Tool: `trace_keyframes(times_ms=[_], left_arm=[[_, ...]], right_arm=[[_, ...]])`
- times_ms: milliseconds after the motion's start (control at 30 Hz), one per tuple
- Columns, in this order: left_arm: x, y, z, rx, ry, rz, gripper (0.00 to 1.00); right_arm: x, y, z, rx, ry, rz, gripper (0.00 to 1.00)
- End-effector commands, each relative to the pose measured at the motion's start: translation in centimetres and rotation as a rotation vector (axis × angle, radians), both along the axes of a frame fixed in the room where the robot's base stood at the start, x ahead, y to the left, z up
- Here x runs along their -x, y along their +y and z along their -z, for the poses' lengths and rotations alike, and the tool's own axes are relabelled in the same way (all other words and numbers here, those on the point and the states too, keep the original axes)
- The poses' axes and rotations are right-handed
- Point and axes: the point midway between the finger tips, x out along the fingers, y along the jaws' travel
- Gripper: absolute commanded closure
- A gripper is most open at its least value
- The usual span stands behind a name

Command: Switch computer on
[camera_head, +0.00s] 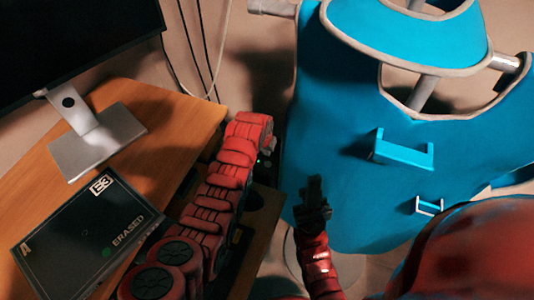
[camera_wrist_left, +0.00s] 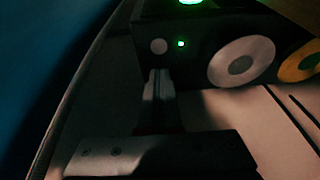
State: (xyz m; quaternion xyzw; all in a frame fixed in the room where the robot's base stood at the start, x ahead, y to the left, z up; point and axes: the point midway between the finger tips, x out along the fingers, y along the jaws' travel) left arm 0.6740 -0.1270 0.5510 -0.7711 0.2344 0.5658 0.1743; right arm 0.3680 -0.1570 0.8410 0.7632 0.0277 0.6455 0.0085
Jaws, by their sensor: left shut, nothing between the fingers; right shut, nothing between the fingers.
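The computer (camera_wrist_left: 205,25) is a dark box at the top of the left wrist view. Its front has a small lit green light, a round grey button (camera_wrist_left: 158,46), a large pale disc and a yellow disc. A brighter green glow shows at its top edge. My left gripper (camera_wrist_left: 160,76) is shut and empty, its tips just below the button; I cannot tell if they touch the box. My right gripper (camera_head: 314,190) is shut and empty.
A dark monitor (camera_head: 65,35) stands on the wooden desk (camera_head: 165,110). A black panel marked "ERASED" (camera_head: 80,235) lies in front of it. Cables run down the wall behind the desk.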

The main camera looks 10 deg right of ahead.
Motion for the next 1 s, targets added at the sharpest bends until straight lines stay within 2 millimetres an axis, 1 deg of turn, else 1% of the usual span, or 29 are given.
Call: trace_keyframes(times_ms=[200,400,600,1000], left_arm=[[0.6,0.5,-3.0,0.002,-0.005,-0.001,1.00],[1.2,0.8,-4.9,0.001,-0.002,0.000,1.00],[1.4,0.9,-5.6,0.001,-0.001,0.000,1.00],[1.4,0.9,-5.6,0.001,-0.001,0.000,1.00]], right_arm=[[0.0,0.0,-0.4,0.000,0.000,0.000,1.00],[0.0,0.0,-0.6,0.000,0.000,0.000,1.00],[0.0,0.0,-0.6,0.000,0.000,0.000,1.00],[0.0,0.0,-0.6,0.000,0.000,0.000,1.00]])
